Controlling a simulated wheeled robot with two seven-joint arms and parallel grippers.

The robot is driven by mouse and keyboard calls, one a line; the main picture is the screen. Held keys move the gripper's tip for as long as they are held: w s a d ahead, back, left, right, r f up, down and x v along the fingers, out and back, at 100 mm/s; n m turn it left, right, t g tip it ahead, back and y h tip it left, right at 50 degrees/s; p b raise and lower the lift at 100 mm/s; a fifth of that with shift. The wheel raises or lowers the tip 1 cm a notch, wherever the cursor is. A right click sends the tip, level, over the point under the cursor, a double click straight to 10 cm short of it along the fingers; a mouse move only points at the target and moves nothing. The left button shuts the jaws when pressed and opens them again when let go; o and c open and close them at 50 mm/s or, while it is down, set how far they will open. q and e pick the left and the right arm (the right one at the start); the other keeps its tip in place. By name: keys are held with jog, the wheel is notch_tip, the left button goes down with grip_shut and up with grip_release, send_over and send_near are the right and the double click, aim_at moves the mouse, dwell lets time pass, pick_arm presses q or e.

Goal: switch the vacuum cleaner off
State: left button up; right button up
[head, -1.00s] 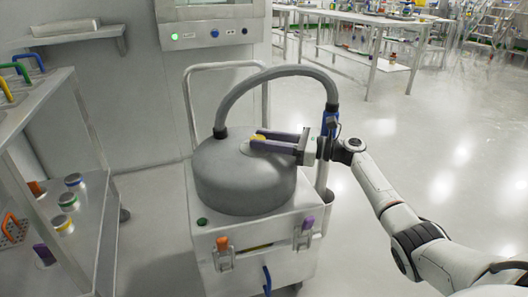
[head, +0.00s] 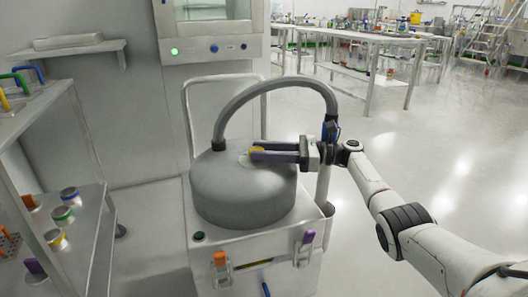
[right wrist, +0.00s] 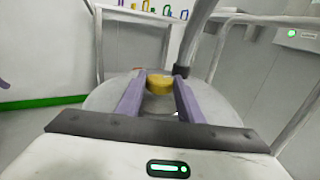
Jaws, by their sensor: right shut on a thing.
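The vacuum cleaner has a grey dome lid (head: 240,190) on a pale box body (head: 250,225), with a grey hose (head: 268,82) arching over it. A yellow knob (head: 257,149) sits on top of the lid. My right gripper (head: 256,153) reaches in from the right, its purple fingers low over the lid. In the right wrist view the yellow knob (right wrist: 159,84) lies between the two purple fingertips (right wrist: 157,88), and the gripper is shut on it. The fingers partly hide the knob in the head view. My left gripper is not in view.
A steel rack (head: 88,235) with several colour-banded jars stands close on the left. A cabinet with a lit green button (head: 174,51) is behind the cleaner. The cleaner has orange (head: 220,258) and purple (head: 308,237) latches in front. Open floor lies to the right.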

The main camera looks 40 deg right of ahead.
aim_at(263, 149)
jog(key=o, duration=1.1)
jog(key=shift+a, duration=0.1)
jog(key=shift+c, duration=0.2)
jog(key=shift+r, duration=0.35)
notch_tip(263, 149, up, 8)
jog(key=p, duration=0.4)
jog(key=shift+r+p, duration=0.25)
jog(key=shift+p, duration=0.15)
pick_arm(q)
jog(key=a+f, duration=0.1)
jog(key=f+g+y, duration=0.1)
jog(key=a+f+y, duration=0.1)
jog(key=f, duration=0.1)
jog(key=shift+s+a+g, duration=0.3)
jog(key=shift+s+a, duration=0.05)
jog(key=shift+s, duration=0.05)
pick_arm(e)
jog(key=shift+r, duration=0.4)
